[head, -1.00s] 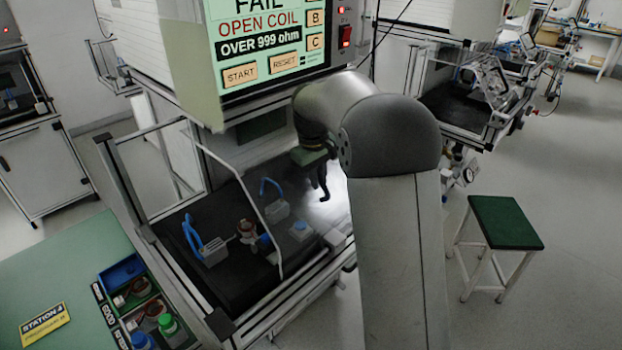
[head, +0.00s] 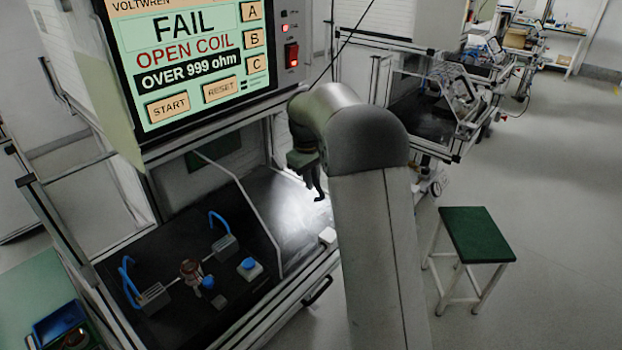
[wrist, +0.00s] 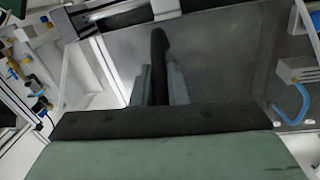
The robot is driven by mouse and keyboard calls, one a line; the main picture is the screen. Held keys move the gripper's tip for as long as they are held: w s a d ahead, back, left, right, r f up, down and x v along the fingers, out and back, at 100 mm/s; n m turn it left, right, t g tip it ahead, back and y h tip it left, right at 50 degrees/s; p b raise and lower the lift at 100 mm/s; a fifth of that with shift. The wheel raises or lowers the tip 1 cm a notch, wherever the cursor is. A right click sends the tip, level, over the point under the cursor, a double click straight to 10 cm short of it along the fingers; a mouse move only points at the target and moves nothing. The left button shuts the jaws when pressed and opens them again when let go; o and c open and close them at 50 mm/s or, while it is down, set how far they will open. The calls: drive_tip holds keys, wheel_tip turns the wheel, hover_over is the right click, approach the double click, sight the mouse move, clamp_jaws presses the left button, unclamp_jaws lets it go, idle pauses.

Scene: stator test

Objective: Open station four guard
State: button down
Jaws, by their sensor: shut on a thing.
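The test station (head: 190,110) stands at centre left, its screen reading "FAIL, OPEN COIL, OVER 999 ohm". Its guard, a clear panel with a pale edge (head: 262,222), stands beside the dark test bed (head: 175,325). On the bed are a copper-coloured stator (head: 191,272), clamps with blue handles (head: 128,283) and a blue button (head: 249,266). My gripper (head: 317,185) is over the bright right part of the bed. In the wrist view my gripper (wrist: 160,85) is shut on a black bar (wrist: 159,50), which looks like a handle; its join to the guard is unclear.
A green-topped stool (head: 477,235) stands on open floor to the right. Another station (head: 420,105) is behind. A green bench with a blue bin (head: 58,322) is at lower left. A dark handle (head: 318,290) sits on the front frame.

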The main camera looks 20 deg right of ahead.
drive_tip(key=c, duration=1.4)
unclamp_jaws()
drive_tip(key=shift+c, duration=0.2)
wheel_tip(320, 180, up, 17)
drive_tip(key=a, duration=0.2)
drive_tip(key=shift+s+r+b, duration=0.15)
drive_tip(key=shift+s+b, duration=0.25)
drive_tip(key=shift+b, duration=0.05)
drive_tip(key=shift+s+a, duration=0.1)
drive_tip(key=s+a+f+m, duration=0.1)
drive_tip(key=s+f, duration=0.5)
drive_tip(key=s, duration=0.6)
drive_tip(key=s+a+f+m, duration=0.2)
drive_tip(key=s+f, duration=0.4)
drive_tip(key=s, duration=0.6)
drive_tip(key=s+a+f+m+y, duration=0.1)
drive_tip(key=s+a+f, duration=0.2)
drive_tip(key=s, duration=0.9)
wheel_tip(320, 180, down, 3)
drive_tip(key=shift+a+f, duration=0.15)
drive_tip(key=shift+a, duration=0.15)
